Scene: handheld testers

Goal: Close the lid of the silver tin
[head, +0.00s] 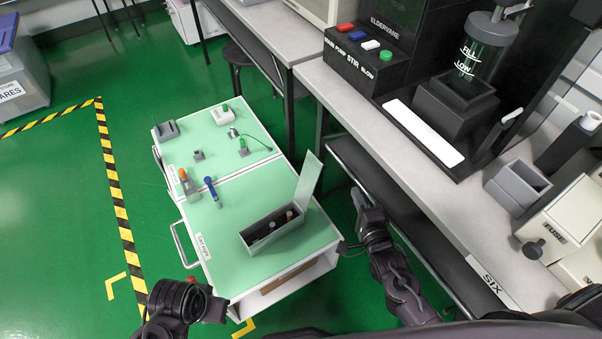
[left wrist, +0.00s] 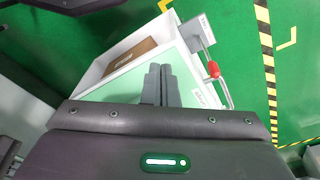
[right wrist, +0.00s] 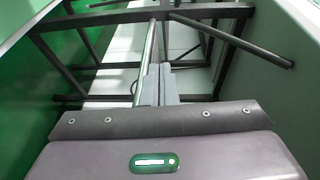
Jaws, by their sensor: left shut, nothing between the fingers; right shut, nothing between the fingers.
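The silver tin (head: 262,247) is a long grey box on the front part of the green-topped cart (head: 215,240) in the head view. Its lid (head: 307,180) stands open, tilted up at the tin's far right end. Small dark and light items lie inside. My right gripper (head: 358,196) is shut and empty, to the right of the cart and apart from the lid. Its fingers also show in the right wrist view (right wrist: 159,72). My left gripper (head: 222,311) is near the cart's front left corner, with shut, empty fingers in the left wrist view (left wrist: 160,72).
A grey workbench (head: 410,190) with a black machine (head: 375,65) runs along the right. Green floor is free at left.

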